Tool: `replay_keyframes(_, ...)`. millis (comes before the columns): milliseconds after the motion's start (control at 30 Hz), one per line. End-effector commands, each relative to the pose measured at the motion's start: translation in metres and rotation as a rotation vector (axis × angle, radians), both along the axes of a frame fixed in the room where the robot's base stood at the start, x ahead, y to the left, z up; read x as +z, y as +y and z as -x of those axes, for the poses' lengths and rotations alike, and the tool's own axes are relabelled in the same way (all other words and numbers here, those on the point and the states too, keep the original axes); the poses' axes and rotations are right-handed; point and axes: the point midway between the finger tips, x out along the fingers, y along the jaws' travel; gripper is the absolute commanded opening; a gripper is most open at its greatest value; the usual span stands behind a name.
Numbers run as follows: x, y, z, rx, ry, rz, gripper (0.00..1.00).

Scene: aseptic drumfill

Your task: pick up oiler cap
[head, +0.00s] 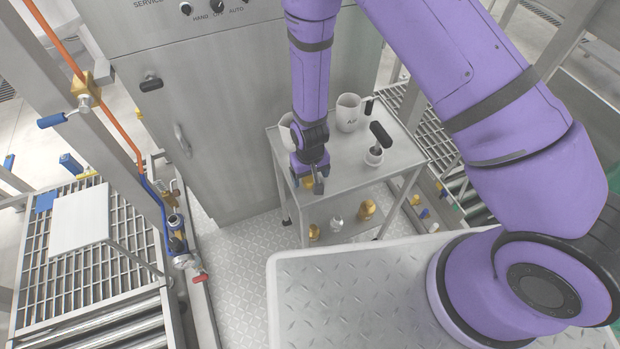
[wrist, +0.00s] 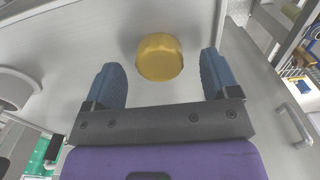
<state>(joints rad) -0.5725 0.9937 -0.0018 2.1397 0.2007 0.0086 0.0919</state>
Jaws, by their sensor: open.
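A gold, rounded cap (wrist: 160,57), which looks like the oiler cap, sits on the grey top of the small cart in the wrist view. My gripper (wrist: 161,72) is open, with one blue finger on either side of the cap and clear gaps between. The fingers do not touch it. In the head view my gripper (head: 308,180) points down over the cart's front left corner.
The cart (head: 345,178) also carries a white mug (head: 348,113), a small pot with a black-handled tool (head: 378,140), and another white vessel (head: 286,131) partly behind my arm. Brass and silver parts (head: 367,209) sit on its lower shelf. A steel cabinet (head: 200,120) stands close on the left.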

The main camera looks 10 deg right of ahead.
Motion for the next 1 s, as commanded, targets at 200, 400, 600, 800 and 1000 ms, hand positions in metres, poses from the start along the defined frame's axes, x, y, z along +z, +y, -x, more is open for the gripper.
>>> replay_keyframes(200, -0.0130, -0.0005, 0.0000, -0.001, -0.001, 0.000, 0.81)
replay_keyframes(400, -0.0131, -0.0005, -0.0001, 0.000, -0.001, 0.000, 0.81)
replay_keyframes(600, -0.0129, -0.0005, 0.0000, 0.000, 0.000, 0.000, 0.35)
replay_keyframes(800, -0.0129, -0.0004, 0.0000, 0.000, -0.001, 0.000, 0.28)
replay_keyframes(1000, -0.0125, -0.0005, -0.0002, 0.000, -0.001, 0.000, 0.28)
